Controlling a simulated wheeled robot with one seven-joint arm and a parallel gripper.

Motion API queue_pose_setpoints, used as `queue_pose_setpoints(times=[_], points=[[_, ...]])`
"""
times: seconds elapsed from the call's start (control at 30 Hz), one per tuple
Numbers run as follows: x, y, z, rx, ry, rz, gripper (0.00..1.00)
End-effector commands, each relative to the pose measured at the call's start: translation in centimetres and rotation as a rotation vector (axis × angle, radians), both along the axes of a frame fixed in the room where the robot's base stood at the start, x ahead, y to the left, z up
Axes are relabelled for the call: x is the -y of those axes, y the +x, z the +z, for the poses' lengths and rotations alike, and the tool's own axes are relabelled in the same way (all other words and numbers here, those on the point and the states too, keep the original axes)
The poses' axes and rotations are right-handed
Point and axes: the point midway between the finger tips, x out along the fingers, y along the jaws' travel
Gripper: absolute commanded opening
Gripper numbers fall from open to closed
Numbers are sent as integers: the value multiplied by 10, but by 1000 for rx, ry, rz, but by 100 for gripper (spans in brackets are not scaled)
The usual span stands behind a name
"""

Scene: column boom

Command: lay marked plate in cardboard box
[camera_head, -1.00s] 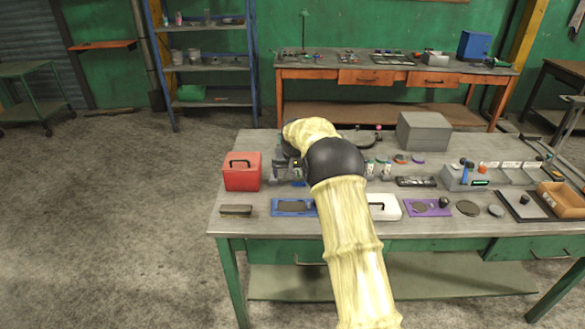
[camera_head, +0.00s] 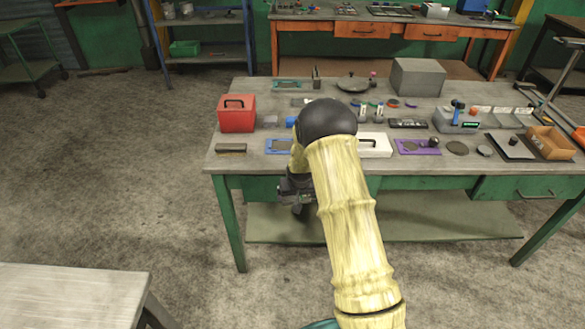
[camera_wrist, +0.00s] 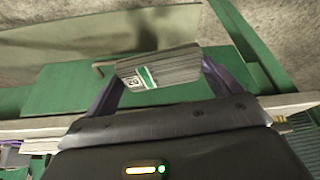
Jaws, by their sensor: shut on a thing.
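The marked plate (camera_wrist: 158,68) is a grey, ridged-looking piece with a green and white label, seen in the wrist view. My gripper (camera_wrist: 161,80) is shut on it, with a purple finger at each side. In the head view my gripper (camera_head: 297,190) hangs just in front of the workbench's front edge, below the top. The plate cannot be made out there. An open orange-brown box (camera_head: 552,143), which looks like the cardboard box, stands at the right end of the workbench, well away from my gripper.
The workbench (camera_head: 230,164) holds a red box (camera_head: 236,113), a grey block (camera_head: 418,78), a white case (camera_head: 375,146) and several small parts. Green drawers (camera_wrist: 130,92) lie behind the plate in the wrist view. A bare table (camera_head: 70,295) stands at lower left. Floor between is clear.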

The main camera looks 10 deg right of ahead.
Motion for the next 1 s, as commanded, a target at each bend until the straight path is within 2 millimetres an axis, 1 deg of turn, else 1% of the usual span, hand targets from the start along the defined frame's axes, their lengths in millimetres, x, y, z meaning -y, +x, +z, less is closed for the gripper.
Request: queue_pose_setpoints(times=[0.03, 0.1, 0.17, 0.2, 0.3, 0.4, 0.5, 0.6, 1.0], points=[[-1, -17, -21, -5, 0, 6, 46], [-1, -39, -41, -6, 1, 13, 46], [0, -58, -57, -5, 1, 19, 46], [0, -71, -66, -5, 2, 21, 46], [0, -104, -86, -4, 4, 28, 46], [1, -132, -99, -3, 5, 33, 46], [1, -150, -105, 0, 4, 36, 46], [1, -158, -107, 3, 5, 38, 46], [1, -158, -106, 4, 6, 38, 46]])
